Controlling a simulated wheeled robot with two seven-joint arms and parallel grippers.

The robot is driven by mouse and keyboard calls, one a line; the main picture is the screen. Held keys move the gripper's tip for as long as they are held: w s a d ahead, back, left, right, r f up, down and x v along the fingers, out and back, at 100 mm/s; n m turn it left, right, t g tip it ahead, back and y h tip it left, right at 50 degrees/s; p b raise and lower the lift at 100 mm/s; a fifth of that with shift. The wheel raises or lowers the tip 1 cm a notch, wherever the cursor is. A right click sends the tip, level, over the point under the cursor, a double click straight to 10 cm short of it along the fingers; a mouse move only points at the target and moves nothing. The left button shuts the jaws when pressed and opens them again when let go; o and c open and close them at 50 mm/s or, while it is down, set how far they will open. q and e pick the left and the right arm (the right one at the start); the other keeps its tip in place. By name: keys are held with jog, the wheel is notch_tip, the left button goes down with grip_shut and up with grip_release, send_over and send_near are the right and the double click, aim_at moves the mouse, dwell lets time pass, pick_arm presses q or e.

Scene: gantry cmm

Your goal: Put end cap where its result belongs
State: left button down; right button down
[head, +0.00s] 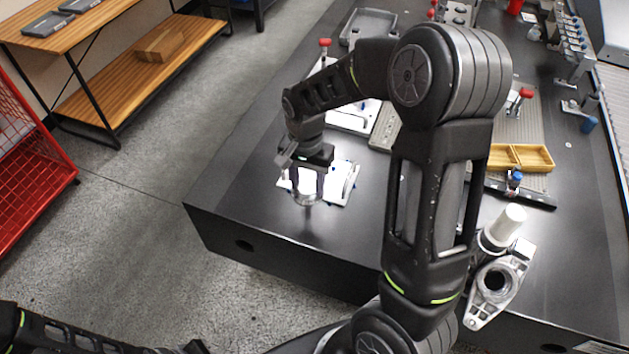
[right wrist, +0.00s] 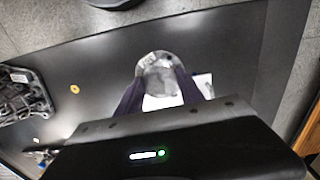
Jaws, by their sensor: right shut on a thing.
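My right gripper (head: 308,186) is shut on the end cap (head: 307,195), a small silvery part with a rounded edge. In the right wrist view the end cap (right wrist: 160,75) sits between the two dark fingers of the right gripper (right wrist: 160,92). The gripper points down over the front left part of the table, at a white sheet (head: 338,192) with blue marks. I cannot tell whether the cap touches the table. Part of my left arm shows at the bottom left, but its gripper does not show clearly.
The dark table (head: 245,190) is clear left of the sheet. A grey tray (head: 368,24) lies at the back. A yellow divided tray (head: 520,157) is to the right. A metal casting (head: 494,283) stands near the front right. A red wire rack (head: 30,165) is at far left.

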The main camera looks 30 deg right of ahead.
jog(key=w+a+f+n, duration=0.1)
jog(key=a+n, duration=0.1)
jog(key=w+a+f+n, duration=0.1)
jog(key=a+n, duration=0.1)
jog(key=w+a+f+n, duration=0.1)
jog(key=a+f+n, duration=0.1)
jog(key=n, duration=0.1)
jog(key=shift+w+f, duration=0.1)
jog(key=shift+w, duration=0.1)
jog(key=a+f+n, duration=0.1)
jog(key=a+f, duration=0.1)
jog(key=a+f+n, duration=0.1)
jog(key=a+n, duration=0.1)
jog(key=shift+w+a+f, duration=0.2)
jog(key=shift+a+f, duration=0.2)
jog(key=shift+s+a+f+n, duration=0.1)
jog(key=shift+a+f+n, duration=0.15)
jog(key=shift+f+n, duration=0.05)
